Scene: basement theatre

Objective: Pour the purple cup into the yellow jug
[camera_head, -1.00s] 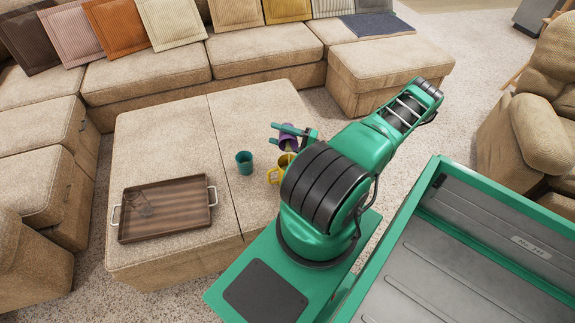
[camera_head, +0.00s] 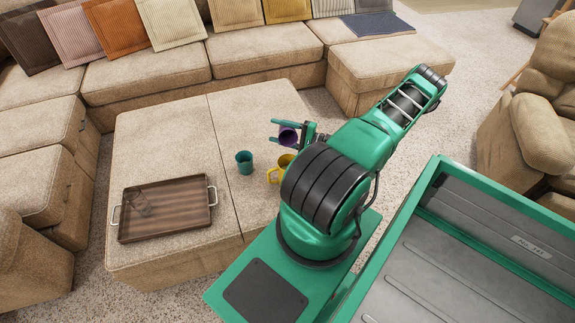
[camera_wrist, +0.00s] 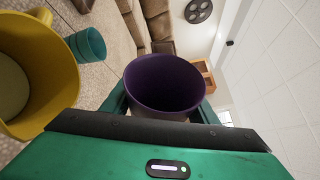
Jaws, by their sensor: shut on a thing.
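My gripper (camera_head: 293,126) is shut on the purple cup (camera_head: 289,137), above and just behind the yellow jug (camera_head: 281,169). The cup is tilted, and its dark open mouth shows in the head view; its mouth fills the middle of the wrist view (camera_wrist: 163,84), between my fingers. I see no contents in the cup. The jug stands on the beige ottoman (camera_head: 165,145), partly hidden by my arm. In the wrist view the jug (camera_wrist: 62,75) is at the left edge, with a pale area inside; I cannot tell whether that is contents.
A teal cup (camera_head: 244,163) stands just left of the jug; it also shows in the wrist view (camera_wrist: 90,43). A sofa (camera_head: 150,78) stands behind. The ottoman's back left is clear.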

